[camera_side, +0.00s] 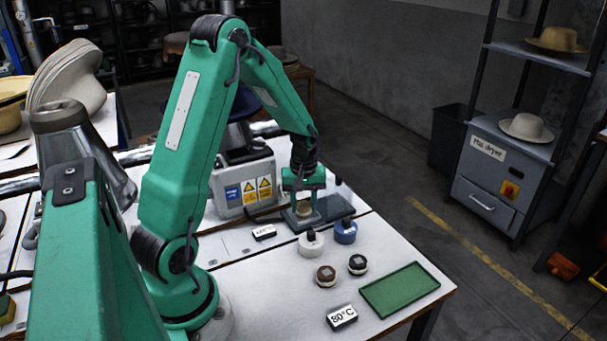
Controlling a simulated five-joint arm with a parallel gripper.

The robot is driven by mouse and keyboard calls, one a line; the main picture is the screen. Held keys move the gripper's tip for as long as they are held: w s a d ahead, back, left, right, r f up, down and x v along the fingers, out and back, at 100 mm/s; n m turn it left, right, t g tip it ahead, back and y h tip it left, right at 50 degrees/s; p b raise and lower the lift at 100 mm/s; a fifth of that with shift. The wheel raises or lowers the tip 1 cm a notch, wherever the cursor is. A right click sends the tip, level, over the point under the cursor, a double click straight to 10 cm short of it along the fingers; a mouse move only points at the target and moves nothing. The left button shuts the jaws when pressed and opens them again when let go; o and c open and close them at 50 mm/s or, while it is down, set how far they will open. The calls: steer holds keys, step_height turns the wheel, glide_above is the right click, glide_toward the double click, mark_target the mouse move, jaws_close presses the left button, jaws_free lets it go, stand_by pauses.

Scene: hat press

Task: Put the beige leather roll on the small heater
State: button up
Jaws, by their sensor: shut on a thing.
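The beige leather roll (303,208) is between the jaws of my gripper (304,205), which is shut on it. Only part of the roll shows; the jaws cover its sides. It is over the left part of a low dark grey plate, which looks like the small heater (338,205). I cannot tell whether the roll touches the plate or is just above it.
A white round piece (311,245) and a blue one (345,232) stand in front of the plate. A brown roll (326,276) and a black roll (357,265) are nearer, beside a green tray (400,290). An 80°C sign (341,317) is in front. A grey box with warning labels (243,185) stands behind.

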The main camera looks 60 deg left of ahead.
mark_target(304, 204)
steer(key=shift+f, duration=0.35)
steer(key=o, duration=0.7)
steer(key=shift+r, duration=0.1)
step_height(304, 204, up, 13)
stand_by(0.5)
steer(key=s+d+r+m+t, duration=0.2)
steer(key=s+d+r+m, duration=0.3)
steer(key=d, duration=0.4)
steer(key=s+d+r+m+t, duration=0.3)
steer(key=s+d+r+m, duration=0.1)
steer(key=s+d+m, duration=0.4)
steer(key=shift+s+d+r+m+t, duration=0.15)
steer(key=shift+d+r+m+t, duration=0.2)
steer(key=shift+d, duration=0.65)
